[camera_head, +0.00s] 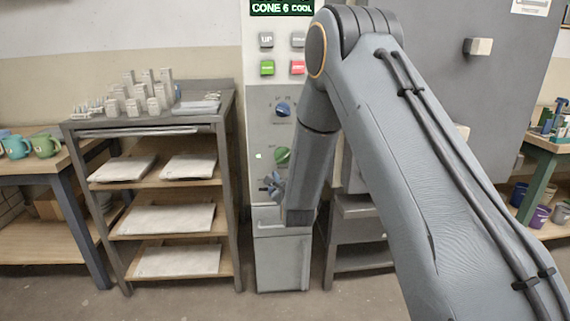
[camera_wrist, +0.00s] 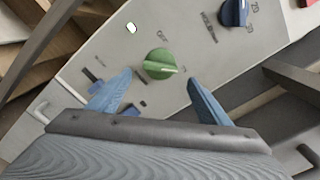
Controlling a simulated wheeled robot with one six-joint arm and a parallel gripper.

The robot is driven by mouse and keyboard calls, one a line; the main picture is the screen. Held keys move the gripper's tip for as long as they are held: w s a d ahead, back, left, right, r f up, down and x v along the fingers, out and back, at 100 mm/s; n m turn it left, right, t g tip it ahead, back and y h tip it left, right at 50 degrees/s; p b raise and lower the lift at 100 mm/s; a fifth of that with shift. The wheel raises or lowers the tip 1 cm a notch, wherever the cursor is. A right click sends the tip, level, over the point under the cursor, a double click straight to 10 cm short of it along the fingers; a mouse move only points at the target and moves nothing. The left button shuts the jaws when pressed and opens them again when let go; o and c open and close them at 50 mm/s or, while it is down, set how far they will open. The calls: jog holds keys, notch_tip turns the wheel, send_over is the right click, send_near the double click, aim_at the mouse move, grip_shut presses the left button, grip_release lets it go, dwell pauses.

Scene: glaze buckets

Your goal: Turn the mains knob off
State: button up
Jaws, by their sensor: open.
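A green knob (camera_head: 282,155) sits on the pale control panel, partly behind my arm in the head view. The wrist view shows this green knob (camera_wrist: 159,63) whole, with a pale pointer line on its face directed to the right. My gripper (camera_head: 271,184) is just below and left of the knob in the head view. In the wrist view my gripper (camera_wrist: 158,82) is open, its two blue fingers on either side of and short of the knob, apparently not touching it.
Coloured buttons and a "CONE 6 COOL" display (camera_head: 283,8) are higher. A shelf rack (camera_head: 228,170) stands left; a grey cabinet is below.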

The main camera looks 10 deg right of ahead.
aim_at(285, 159)
jog(key=w, duration=0.5)
jog(key=shift+w, duration=0.35)
jog(key=shift+c, duration=0.4)
jog(key=c, duration=1)
jog(key=shift+o, duration=0.2)
